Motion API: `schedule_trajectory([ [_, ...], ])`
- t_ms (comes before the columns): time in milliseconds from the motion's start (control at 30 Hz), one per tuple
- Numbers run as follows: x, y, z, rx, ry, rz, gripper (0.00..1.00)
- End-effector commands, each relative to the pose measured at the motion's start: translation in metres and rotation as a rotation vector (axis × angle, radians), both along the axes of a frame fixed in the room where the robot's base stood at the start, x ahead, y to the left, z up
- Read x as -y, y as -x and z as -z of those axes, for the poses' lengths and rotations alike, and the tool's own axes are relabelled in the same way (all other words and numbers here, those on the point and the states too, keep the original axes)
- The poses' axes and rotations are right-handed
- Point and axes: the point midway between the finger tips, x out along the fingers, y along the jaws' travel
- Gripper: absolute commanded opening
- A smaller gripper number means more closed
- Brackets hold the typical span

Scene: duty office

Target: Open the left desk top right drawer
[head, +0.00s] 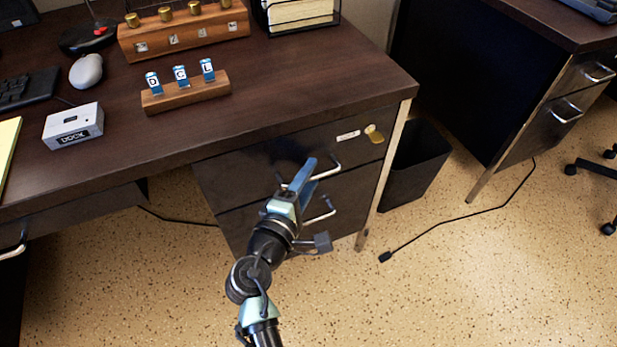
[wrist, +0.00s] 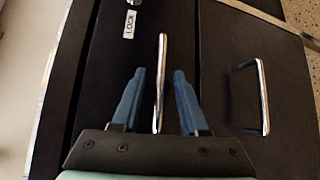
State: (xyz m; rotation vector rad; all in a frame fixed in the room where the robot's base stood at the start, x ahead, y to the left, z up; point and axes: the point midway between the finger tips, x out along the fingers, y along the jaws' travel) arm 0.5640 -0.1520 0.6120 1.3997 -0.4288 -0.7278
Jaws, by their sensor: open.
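The left desk's top right drawer (head: 240,171) has a dark front that sits flush and closed in the head view. Its silver bar handle (head: 326,171) is partly hidden by my gripper (head: 308,171). In the wrist view the handle (wrist: 161,85) lies between the two blue fingers of my gripper (wrist: 160,75), with a gap on both sides. The fingers are open and hold nothing. I cannot tell how deep they reach around the bar. A LOCK label (wrist: 129,24) is on the drawer front (wrist: 105,60).
A lower drawer handle (head: 322,210) is just below, and it also shows in the wrist view (wrist: 264,98). A key or tag (head: 374,134) is at the lock. A black bin (head: 415,165) stands right of the desk leg (head: 381,175). Speckled floor (head: 420,285) in front is mostly clear.

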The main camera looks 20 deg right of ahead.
Motion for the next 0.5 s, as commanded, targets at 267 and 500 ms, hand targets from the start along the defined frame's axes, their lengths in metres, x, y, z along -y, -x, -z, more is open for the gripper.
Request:
schedule_trajectory([
  [267, -0.0003, 0.0002, -0.0002, 0.000, 0.000, 0.000, 0.13],
  [500, -0.0006, 0.0002, -0.0001, 0.001, -0.001, 0.000, 0.00],
])
